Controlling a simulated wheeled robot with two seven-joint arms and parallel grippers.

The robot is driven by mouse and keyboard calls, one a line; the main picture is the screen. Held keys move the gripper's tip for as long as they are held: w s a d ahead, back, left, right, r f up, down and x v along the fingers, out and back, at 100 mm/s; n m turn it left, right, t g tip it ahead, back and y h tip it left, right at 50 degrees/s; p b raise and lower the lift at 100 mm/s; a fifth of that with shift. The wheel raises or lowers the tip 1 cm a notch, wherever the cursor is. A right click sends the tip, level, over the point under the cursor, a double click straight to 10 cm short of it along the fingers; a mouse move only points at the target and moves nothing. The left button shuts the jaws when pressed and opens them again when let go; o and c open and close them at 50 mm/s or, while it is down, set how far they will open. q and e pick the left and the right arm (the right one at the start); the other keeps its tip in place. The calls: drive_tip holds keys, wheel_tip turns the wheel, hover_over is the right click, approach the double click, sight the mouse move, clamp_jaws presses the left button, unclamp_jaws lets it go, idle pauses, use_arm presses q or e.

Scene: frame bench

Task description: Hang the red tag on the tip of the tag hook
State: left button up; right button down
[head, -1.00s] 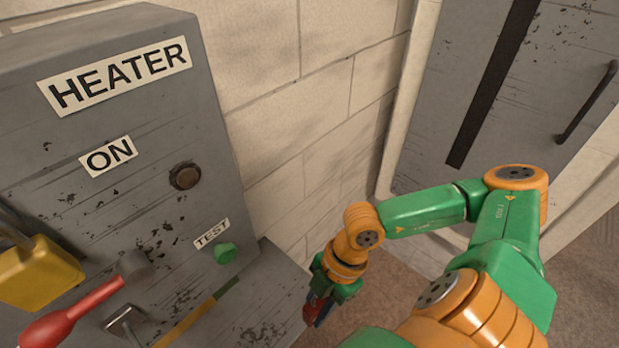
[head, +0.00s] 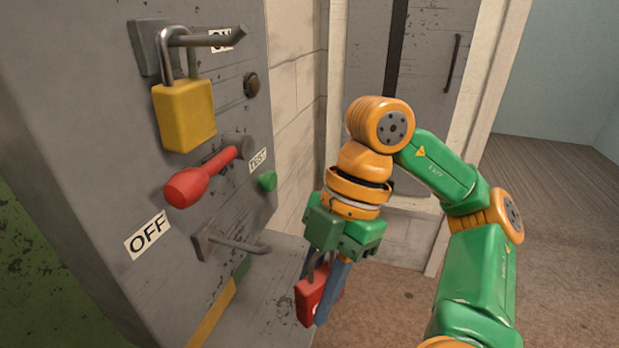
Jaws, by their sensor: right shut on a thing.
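The red tag (head: 310,297) is a red block with a grey loop on top, like a padlock. My right gripper (head: 324,283) points down and is shut on it; the fingers cover part of it. The tag hangs in the air, right of and lower than a bare grey hook (head: 238,244) on the panel, and apart from it. This hook sticks out to the right with an upturned tip; I take it as the tag hook. My left gripper is out of view.
A yellow padlock (head: 184,115) hangs on an upper peg (head: 212,40). A red-knobbed lever (head: 190,185) juts out between the peg and hook. A green button (head: 267,181) is beside it. A grey ledge (head: 268,290) lies below. The floor at right is clear.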

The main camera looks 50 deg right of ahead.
drive_tip(key=shift+w, duration=0.4)
drive_tip(key=shift+w+a, duration=0.2)
drive_tip(key=shift+w, duration=0.15)
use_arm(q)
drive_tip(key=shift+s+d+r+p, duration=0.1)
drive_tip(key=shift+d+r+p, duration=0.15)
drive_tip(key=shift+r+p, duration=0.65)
use_arm(e)
drive_tip(key=w+a+f, duration=0.1)
drive_tip(key=w+a, duration=0.1)
drive_tip(key=w, duration=0.6)
drive_tip(key=shift+a+f, duration=0.25)
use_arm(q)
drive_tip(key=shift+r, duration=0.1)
use_arm(e)
drive_tip(key=shift+s, duration=0.1)
